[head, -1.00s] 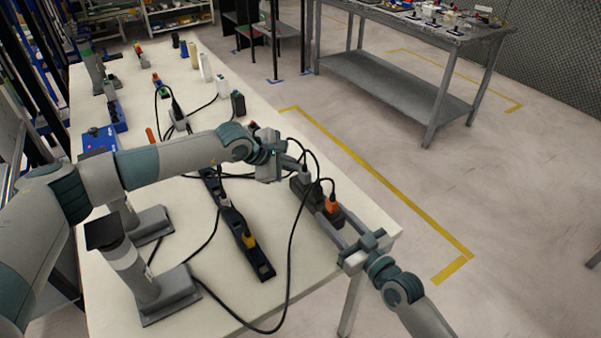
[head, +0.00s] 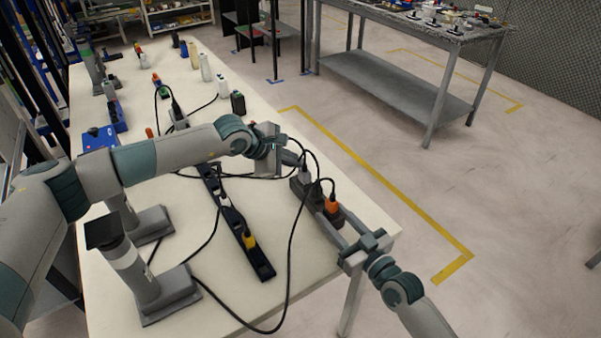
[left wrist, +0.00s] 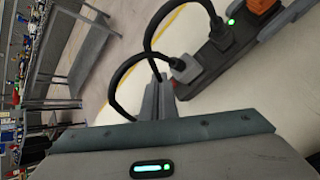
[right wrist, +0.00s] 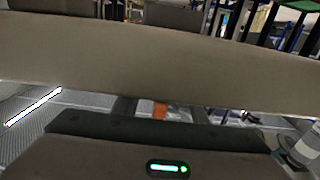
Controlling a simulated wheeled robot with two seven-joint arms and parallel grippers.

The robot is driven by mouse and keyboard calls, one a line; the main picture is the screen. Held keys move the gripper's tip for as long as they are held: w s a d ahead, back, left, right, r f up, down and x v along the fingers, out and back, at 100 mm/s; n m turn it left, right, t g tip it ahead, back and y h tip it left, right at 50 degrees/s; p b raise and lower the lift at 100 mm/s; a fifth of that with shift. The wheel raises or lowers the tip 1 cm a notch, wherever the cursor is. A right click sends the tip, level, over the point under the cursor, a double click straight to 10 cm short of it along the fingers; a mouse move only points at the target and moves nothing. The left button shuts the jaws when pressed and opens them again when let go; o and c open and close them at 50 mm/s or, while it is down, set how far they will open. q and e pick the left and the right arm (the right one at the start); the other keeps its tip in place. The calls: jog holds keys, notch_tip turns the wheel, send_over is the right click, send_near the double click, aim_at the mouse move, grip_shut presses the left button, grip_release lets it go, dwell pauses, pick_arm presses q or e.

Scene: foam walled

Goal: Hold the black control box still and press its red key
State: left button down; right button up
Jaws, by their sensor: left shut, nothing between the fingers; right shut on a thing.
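The black control box (head: 316,197) lies near the table's right edge with plugs and cables on top. It also shows in the left wrist view (left wrist: 209,55), with a lit green light and a red key (left wrist: 178,64) at its near end. My left gripper (head: 297,160) is shut and empty. Its fingertips (left wrist: 156,84) are beside the red-key end; I cannot tell whether they touch it. My right gripper (head: 336,224) is shut on the box's near end from the front right. In the right wrist view a large brown-grey surface hides most of the grip.
An orange plug (head: 331,203) stands in the box. Black cables loop close to my left fingers. A long black strip with a yellow plug (head: 249,241) lies to the left on the white table (head: 215,312). Grey posts on flat bases stand at the left.

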pick_arm(q)
jog(key=shift+r, duration=0.15)
jog(key=shift+r, duration=2.35)
pick_arm(e)
jog(key=o, duration=1.3)
jog(key=shift+s, duration=0.1)
jog(key=v, duration=1.2)
